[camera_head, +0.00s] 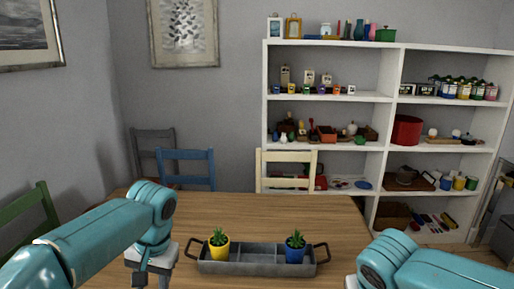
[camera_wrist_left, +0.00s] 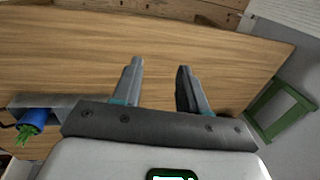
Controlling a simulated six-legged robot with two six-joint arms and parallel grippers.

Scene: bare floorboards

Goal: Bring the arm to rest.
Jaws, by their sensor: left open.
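My left arm (camera_head: 105,230) comes in from the left and bends down at its teal wrist, left of the tray. My left gripper (camera_wrist_left: 160,66) is open, with two grey fingers apart and nothing between them, above the wooden table (camera_wrist_left: 85,50). In the head view its lower end is cut off by the bottom edge. My right arm (camera_head: 420,265) shows at lower right; its gripper fingers are outside the picture.
A grey divided tray (camera_head: 262,268) on the table (camera_head: 270,210) holds a yellow potted plant (camera_head: 219,249) and a blue potted plant (camera_head: 295,252). Chairs stand around the table, including a green one (camera_head: 30,215). A white shelf (camera_head: 385,120) stands behind. The table's far part is clear.

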